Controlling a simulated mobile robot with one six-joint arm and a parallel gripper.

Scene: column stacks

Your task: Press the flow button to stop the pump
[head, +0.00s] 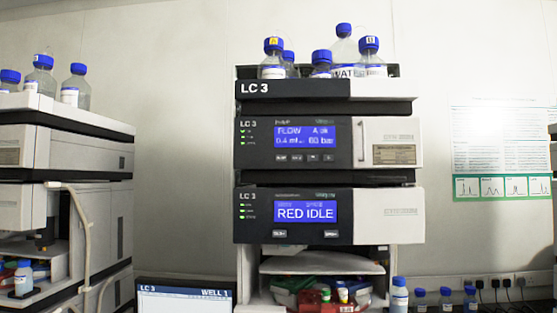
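The pump module (375,142) is the upper unit of the LC 3 stack in the middle of the head view. Its blue display (304,138) reads FLOW, about 0.4 ml, and 60 bar. A row of several small buttons (304,158) sits just under the display. Their labels are too small to read, so I cannot tell which one is the flow button. Small green lights show at the left of the panel. My gripper is not in view.
Below the pump is another LC 3 module (380,215) reading RED IDLE. Blue-capped bottles (343,45) stand on top of the stack. Another stack (60,150) is at left. A monitor (185,298) stands low in front, and small bottles (420,299) are at lower right.

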